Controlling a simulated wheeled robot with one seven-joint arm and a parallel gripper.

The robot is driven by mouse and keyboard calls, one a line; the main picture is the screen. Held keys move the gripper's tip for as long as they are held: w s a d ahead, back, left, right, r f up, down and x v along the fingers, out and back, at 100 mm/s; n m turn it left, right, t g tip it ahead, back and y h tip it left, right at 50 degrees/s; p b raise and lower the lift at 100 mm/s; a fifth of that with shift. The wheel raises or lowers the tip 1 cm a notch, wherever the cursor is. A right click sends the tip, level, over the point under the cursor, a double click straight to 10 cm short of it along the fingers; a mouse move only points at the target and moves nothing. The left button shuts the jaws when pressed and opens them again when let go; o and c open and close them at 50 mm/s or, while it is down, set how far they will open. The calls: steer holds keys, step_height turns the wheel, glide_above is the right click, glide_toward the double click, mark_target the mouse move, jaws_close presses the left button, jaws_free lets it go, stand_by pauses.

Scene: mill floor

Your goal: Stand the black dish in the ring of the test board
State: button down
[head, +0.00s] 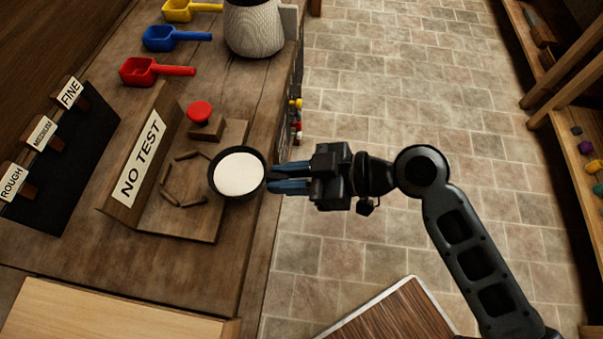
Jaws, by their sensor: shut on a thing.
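The black dish (238,196), round with a white filling, is at the tips of my gripper (270,179). My gripper has blue fingers and is shut on the dish's right side. The dish appears level and overlaps the right part of the ring (175,199) in the picture; I cannot tell its height above the board. The ring is made of short wooden pieces on the wooden test board (196,228). The dish hides the ring's right side.
A red button (200,111) sits on a block behind the ring. Red (142,71), blue (159,38) and yellow (178,9) scoops and a pale jug (253,28) stand farther back. A lever panel (58,180) is at left. Open tiled floor (400,90) lies right.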

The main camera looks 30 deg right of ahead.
mark_target(227, 174)
steer(key=shift+w+a+f+p, duration=0.15)
steer(key=shift+w+a+p, duration=0.05)
steer(key=shift+w+a, duration=1)
steer(key=shift+w+a+f+p, duration=0.1)
steer(key=shift+w+a+p, duration=0.15)
steer(key=shift+w+a, duration=0.9)
steer(key=shift+w+a+f+p, duration=0.2)
steer(key=shift+w+a, duration=0.55)
steer(key=shift+a, duration=0.8)
steer(key=shift+w+a+f, duration=0.1)
steer(key=shift+a+f, duration=0.05)
steer(key=shift+a, duration=0.05)
steer(key=shift+f+b, duration=0.7)
steer(key=shift+b, duration=0.2)
steer(key=c, duration=0.9)
jaws_free()
steer(key=shift+d, duration=0.15)
